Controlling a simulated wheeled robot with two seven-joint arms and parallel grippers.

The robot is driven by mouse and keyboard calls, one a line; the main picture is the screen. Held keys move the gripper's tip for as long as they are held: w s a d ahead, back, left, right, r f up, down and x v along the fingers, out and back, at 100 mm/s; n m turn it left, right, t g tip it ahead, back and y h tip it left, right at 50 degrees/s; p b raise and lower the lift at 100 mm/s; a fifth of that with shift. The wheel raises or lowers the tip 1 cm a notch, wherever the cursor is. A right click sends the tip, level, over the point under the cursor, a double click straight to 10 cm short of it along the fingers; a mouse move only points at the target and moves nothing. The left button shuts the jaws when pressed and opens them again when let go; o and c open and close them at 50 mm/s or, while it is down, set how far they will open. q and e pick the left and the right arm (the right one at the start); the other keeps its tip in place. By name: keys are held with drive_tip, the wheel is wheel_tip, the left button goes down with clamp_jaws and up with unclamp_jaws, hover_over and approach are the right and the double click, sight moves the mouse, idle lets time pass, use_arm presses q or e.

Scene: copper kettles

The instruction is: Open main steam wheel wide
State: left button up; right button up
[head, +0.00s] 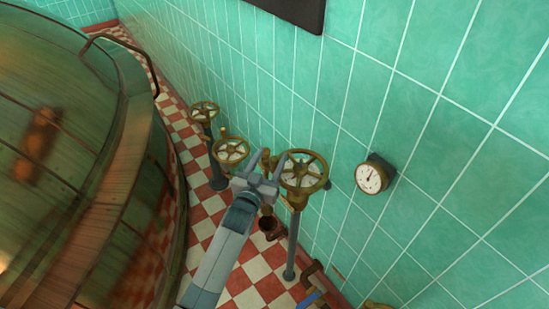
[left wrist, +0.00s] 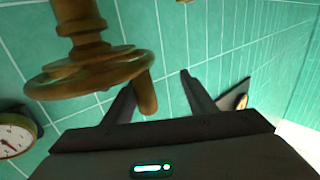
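Three brass valve wheels stand on posts along the tiled wall. The nearest and largest wheel (head: 304,171) is right of my left gripper (head: 267,160) in the head view; the middle wheel (head: 231,151) is to its left and the far wheel (head: 204,110) is further back. I cannot read which is the main steam wheel. In the left wrist view, a wheel (left wrist: 85,72) with a stubby handle peg (left wrist: 147,95) is close by. My left gripper (left wrist: 160,93) is open, its fingers apart, with the peg between them nearer the left finger; contact is unclear. My right gripper is not in view.
A large copper kettle (head: 60,150) with a curved rail fills the left. A round gauge (head: 370,178) is on the green tiled wall (head: 440,130) at right. Pipes (head: 318,270) stand low near the wall. The checkered floor (head: 205,205) shows between kettle and wheels.

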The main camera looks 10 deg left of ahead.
sight(273, 167)
use_arm(q)
drive_tip(key=shift+w+a+r, duration=0.1)
drive_tip(key=shift+w, duration=0.05)
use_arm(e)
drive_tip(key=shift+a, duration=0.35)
use_arm(q)
drive_tip(key=shift+r, duration=0.1)
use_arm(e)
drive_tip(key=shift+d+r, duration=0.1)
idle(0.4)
